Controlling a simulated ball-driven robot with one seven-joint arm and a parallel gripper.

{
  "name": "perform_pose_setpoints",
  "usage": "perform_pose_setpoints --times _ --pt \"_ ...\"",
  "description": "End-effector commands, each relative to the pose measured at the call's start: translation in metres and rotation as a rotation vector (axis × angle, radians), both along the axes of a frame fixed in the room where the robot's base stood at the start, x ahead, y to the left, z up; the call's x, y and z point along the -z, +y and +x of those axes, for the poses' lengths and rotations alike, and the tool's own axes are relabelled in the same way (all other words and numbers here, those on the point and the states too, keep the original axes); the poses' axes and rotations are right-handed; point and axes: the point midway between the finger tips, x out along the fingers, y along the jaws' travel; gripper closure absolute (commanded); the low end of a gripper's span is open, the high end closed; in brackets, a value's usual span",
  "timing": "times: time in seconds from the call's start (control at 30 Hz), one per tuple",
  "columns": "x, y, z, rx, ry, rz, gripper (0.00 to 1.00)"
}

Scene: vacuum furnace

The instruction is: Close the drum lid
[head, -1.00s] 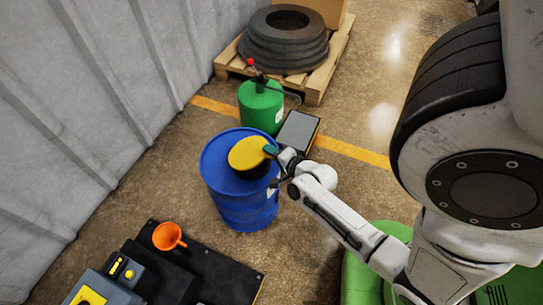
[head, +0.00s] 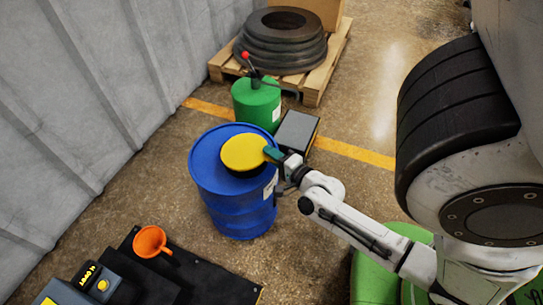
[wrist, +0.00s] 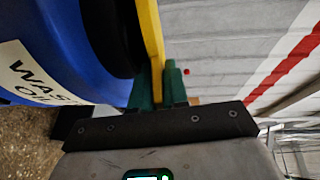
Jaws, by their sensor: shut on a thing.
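The blue drum (head: 232,205) stands upright on the floor; its side with a "WASTE OIL" label also shows in the wrist view (wrist: 40,50). The round yellow lid (head: 246,151) is over the drum's top, tilted, with a dark opening partly visible beneath its near edge. My gripper (head: 272,155) is at the lid's right edge. In the wrist view the green fingers (wrist: 158,88) are shut on the yellow lid (wrist: 150,40), one on each side of its edge. How the lid joins the drum is hidden.
A green canister (head: 257,103) with a red-tipped lever and a grey box (head: 297,132) stand behind the drum. An orange funnel (head: 150,242) lies on a black mat (head: 215,285) at the front left. A pallet (head: 318,85) holds stacked dark rings. A grey wall (head: 75,110) is at left.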

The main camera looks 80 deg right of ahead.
Motion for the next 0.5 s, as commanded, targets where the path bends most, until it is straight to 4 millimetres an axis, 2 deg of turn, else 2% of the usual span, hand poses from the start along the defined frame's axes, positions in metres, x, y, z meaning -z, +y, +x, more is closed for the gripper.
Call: perform_pose_setpoints --times 0.33,0.37,0.5 --pt "-0.0008 0.0004 0.0022 -0.003 -0.004 0.000 1.00" --pt "-0.0008 0.0005 0.0022 -0.003 -0.004 0.000 0.84" --pt "-0.0005 0.0003 0.0017 -0.002 -0.002 0.000 0.71"
